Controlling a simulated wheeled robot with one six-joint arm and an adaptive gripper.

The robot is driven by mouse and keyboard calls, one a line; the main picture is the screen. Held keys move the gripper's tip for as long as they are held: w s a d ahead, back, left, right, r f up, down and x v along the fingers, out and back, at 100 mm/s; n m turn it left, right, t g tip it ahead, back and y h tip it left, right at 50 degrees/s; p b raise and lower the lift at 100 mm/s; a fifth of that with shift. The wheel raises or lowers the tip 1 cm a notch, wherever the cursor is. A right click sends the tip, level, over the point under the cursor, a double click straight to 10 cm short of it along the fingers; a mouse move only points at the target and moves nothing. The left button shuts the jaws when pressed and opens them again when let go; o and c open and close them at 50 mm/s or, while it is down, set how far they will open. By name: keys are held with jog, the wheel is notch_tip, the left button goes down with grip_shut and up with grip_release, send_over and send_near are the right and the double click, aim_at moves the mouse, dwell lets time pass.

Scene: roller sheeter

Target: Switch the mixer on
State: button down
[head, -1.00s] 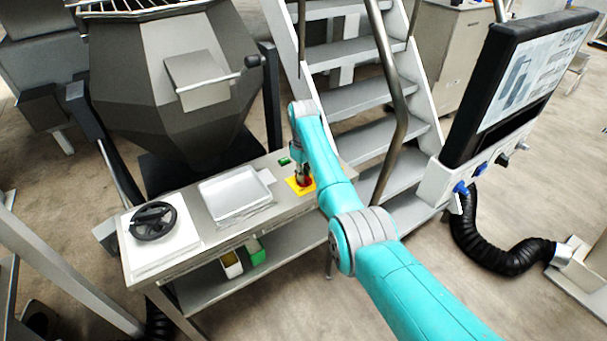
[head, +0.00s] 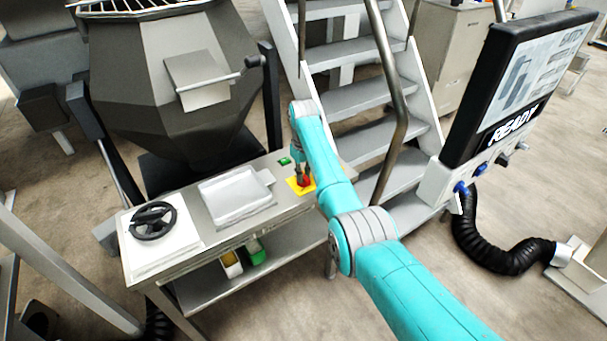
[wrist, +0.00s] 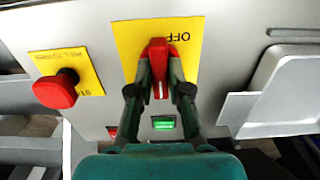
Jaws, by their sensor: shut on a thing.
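The red rotary switch (wrist: 158,48) sits on a yellow plate (wrist: 190,32) with the word OFF, upside down in the wrist view. My gripper (wrist: 160,84) has its two fingers on either side of the switch handle and is shut on it. In the head view my gripper (head: 302,174) reaches down to the yellow plate (head: 296,187) on the bench's right end. A green button (wrist: 163,123) looks lit in the wrist view, and it also shows in the head view (head: 284,161). The mixer (head: 160,90) stands behind the bench.
A red mushroom button (wrist: 57,90) on another yellow plate is left in the wrist view. The bench carries a metal tray (head: 236,196) and a black handwheel (head: 153,221). Stairs (head: 358,97) stand close behind my arm. A screen (head: 512,90) reads READY at right.

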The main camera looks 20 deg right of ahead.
jog(key=c, duration=1.1)
grip_release()
notch_tip(320, 180, up, 12)
jog(key=shift+s, duration=0.1)
